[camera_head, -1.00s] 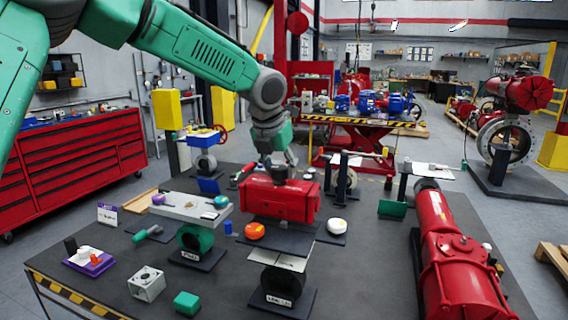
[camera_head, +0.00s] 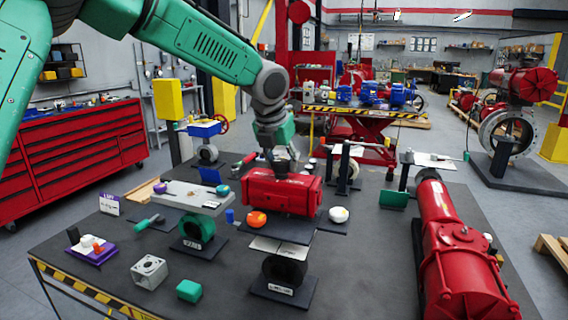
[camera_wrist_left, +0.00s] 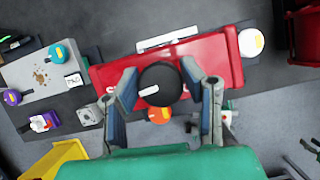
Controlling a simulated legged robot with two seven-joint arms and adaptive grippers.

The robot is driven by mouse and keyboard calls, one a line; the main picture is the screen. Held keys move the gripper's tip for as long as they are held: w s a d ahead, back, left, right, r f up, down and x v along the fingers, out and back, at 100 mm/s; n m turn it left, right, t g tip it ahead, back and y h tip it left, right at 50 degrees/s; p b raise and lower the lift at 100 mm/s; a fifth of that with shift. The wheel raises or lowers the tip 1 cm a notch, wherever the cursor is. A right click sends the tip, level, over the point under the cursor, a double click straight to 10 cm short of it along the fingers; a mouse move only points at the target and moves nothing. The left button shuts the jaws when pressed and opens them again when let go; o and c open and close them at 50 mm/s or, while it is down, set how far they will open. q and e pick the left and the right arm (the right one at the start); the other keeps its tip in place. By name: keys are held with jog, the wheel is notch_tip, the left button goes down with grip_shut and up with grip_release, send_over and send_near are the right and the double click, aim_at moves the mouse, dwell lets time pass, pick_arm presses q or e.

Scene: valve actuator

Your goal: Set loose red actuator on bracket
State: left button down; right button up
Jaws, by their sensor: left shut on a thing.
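The red actuator (camera_head: 284,194) is a long red box, roughly level, in the middle of the head view. In the left wrist view its red body (camera_wrist_left: 220,58) spans the picture's middle. My left gripper (camera_head: 280,158) is above it. In the left wrist view my left fingers (camera_wrist_left: 163,92) are closed around a round black knob (camera_wrist_left: 160,80) over the actuator. Below the actuator, a dark valve (camera_head: 285,272) on a labelled base carries a pale bracket plate (camera_head: 279,248). I cannot tell whether the actuator touches its support. My right gripper is not in view.
An orange cap (camera_head: 257,220) and a white cap (camera_head: 339,214) flank the actuator. A grey bracket plate (camera_head: 185,197) over a green valve (camera_head: 198,229) stands left. A large red cylinder assembly (camera_head: 455,255) fills the right.

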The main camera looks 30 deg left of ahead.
pick_arm(q)
jog(key=shift+s+d+r+p, duration=0.1)
jog(key=shift+d+r+p, duration=0.2)
jog(key=shift+d, duration=0.4)
jog(key=shift+d+r+p, duration=0.15)
jog(key=shift+d+r, duration=0.1)
jog(key=shift+d, duration=0.45)
jog(key=shift+a+f, duration=0.3)
jog(key=shift+a, duration=0.5)
jog(key=shift+d+r+p, duration=0.25)
jog(key=shift+d+p, duration=0.15)
jog(key=shift+d, duration=0.35)
jog(key=shift+a+f, duration=0.1)
jog(key=shift+a, duration=0.1)
jog(key=shift+a+f, duration=0.1)
jog(key=shift+a, duration=0.15)
jog(key=shift+d, duration=0.2)
jog(key=shift+a+f, duration=0.2)
jog(key=shift+a, duration=0.05)
